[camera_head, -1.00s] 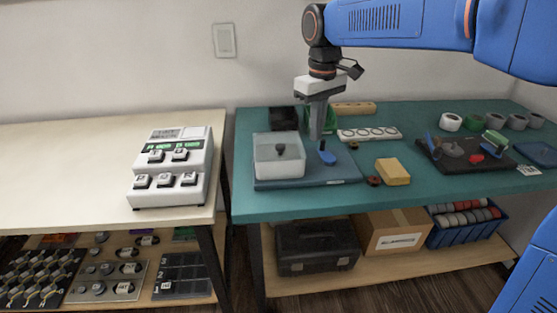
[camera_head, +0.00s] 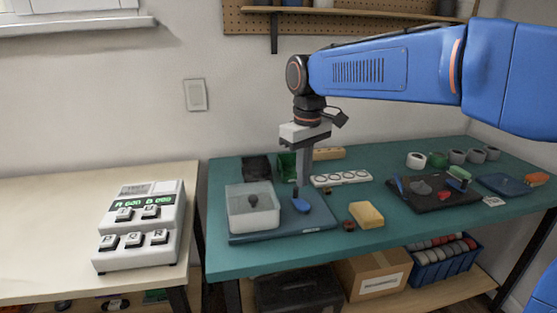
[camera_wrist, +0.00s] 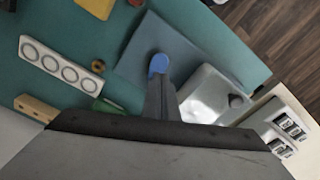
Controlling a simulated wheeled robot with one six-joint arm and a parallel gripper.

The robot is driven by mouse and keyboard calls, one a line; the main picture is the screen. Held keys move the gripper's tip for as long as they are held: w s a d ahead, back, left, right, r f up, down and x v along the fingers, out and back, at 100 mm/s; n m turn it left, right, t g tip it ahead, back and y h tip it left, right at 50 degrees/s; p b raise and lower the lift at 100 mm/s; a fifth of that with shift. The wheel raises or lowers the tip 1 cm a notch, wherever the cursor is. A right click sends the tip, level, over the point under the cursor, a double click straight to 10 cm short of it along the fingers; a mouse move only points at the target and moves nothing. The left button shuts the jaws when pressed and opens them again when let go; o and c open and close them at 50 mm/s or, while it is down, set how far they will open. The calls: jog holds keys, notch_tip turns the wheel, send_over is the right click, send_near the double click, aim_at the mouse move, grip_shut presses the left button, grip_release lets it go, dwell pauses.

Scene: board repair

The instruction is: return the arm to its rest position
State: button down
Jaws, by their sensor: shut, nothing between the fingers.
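My blue arm (camera_head: 430,75) reaches in from the right over the teal bench. My gripper (camera_head: 302,190) points straight down above the blue board at the bench's left end. Its fingers are shut with nothing between them. In the wrist view the closed fingers (camera_wrist: 160,95) are seen against the blue board, with a blue oval piece (camera_wrist: 158,64) just past their tips. That piece also shows below the gripper in the head view (camera_head: 301,206). I cannot tell whether the fingertips touch it.
A clear box (camera_head: 252,222) with a dark knob stands left of my gripper on the blue board (camera_head: 320,222). A yellow block (camera_head: 366,214), a white strip with rings (camera_head: 341,179) and a black tray (camera_head: 445,196) lie rightward. A white keyed device (camera_head: 142,228) stands on the left table.

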jog(key=s+d+f+m+t, duration=0.2)
jog(key=s+d+f+m, duration=0.1)
jog(key=s+d, duration=0.7)
jog(key=s+d+f+m+t, duration=0.1)
jog(key=s+d+f+m, duration=0.2)
jog(key=s+d, duration=0.7)
jog(key=s+d+f+m+t, duration=0.1)
jog(key=s+d+f+m, duration=0.1)
jog(key=s+d+f, duration=0.3)
jog(key=shift+d+f, duration=0.7)
jog(key=shift+d, duration=0.1)
jog(key=c, duration=2.4)
grip_release()
jog(key=shift+s, duration=0.1)
jog(key=shift+c, duration=0.2)
